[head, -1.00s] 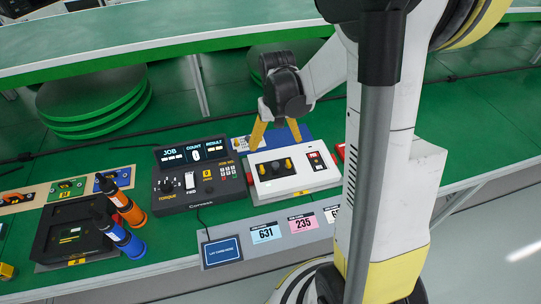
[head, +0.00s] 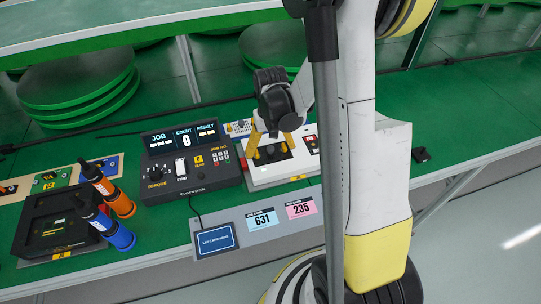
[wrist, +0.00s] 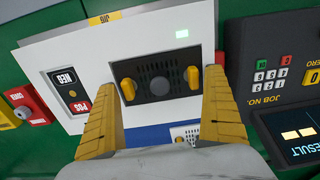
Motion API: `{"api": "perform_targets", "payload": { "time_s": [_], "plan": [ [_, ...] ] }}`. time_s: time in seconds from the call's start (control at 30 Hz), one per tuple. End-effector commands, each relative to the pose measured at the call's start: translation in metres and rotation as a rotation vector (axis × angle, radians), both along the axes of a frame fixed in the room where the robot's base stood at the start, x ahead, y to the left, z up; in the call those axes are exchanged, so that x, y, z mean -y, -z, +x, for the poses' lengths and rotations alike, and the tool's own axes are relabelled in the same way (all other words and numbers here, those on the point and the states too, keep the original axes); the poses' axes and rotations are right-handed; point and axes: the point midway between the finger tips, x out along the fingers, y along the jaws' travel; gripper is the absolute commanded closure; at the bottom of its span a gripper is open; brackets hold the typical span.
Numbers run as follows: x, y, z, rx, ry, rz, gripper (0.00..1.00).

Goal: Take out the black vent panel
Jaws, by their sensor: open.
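The black vent panel (wrist: 160,88) lies in the top of a white fixture box (wrist: 75,50), with two yellow knobs, one at each side of its perforated grille. It shows partly in the head view (head: 271,154), between my fingers. My gripper (wrist: 162,77) is open and empty, its yellow fingers spread on either side of the panel. In the wrist view, the right finger's tip is close to the right knob, and the left finger is outside the left knob. Contact cannot be told. In the head view my gripper (head: 271,152) points down over the panel.
A black controller (head: 190,176) with a display stands left of the white box. A NEG/POS module (wrist: 70,90) is set in the box beside the panel. Blue and orange tools (head: 118,232) and a black tray (head: 50,228) are at left. Cards lie along the front edge.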

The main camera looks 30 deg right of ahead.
Motion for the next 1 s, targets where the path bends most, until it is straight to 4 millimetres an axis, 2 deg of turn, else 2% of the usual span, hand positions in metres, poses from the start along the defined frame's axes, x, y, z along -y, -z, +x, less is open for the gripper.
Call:
{"api": "perform_targets", "payload": {
  "time_s": [0.07, 0.17, 0.2, 0.23, 0.57, 0.73, 0.87, 1.0],
  "plan": [
    [0.000, -0.001, 0.000, 0.000, 0.000, 0.000, 0.00],
    [0.000, -0.001, 0.000, 0.000, 0.000, 0.000, 0.28],
    [0.000, -0.001, 0.000, 0.000, 0.000, 0.000, 0.40],
    [0.000, -0.001, 0.000, 0.000, 0.000, 0.000, 0.44],
    [0.000, -0.004, 0.000, 0.000, 0.000, 0.000, 0.44],
    [0.000, -0.021, 0.000, 0.001, 0.000, 0.000, 0.44],
    [0.000, -0.047, 0.000, 0.000, 0.000, 0.000, 0.44],
    [-0.005, -0.065, -0.031, 0.000, 0.001, 0.000, 0.44]
  ]
}}
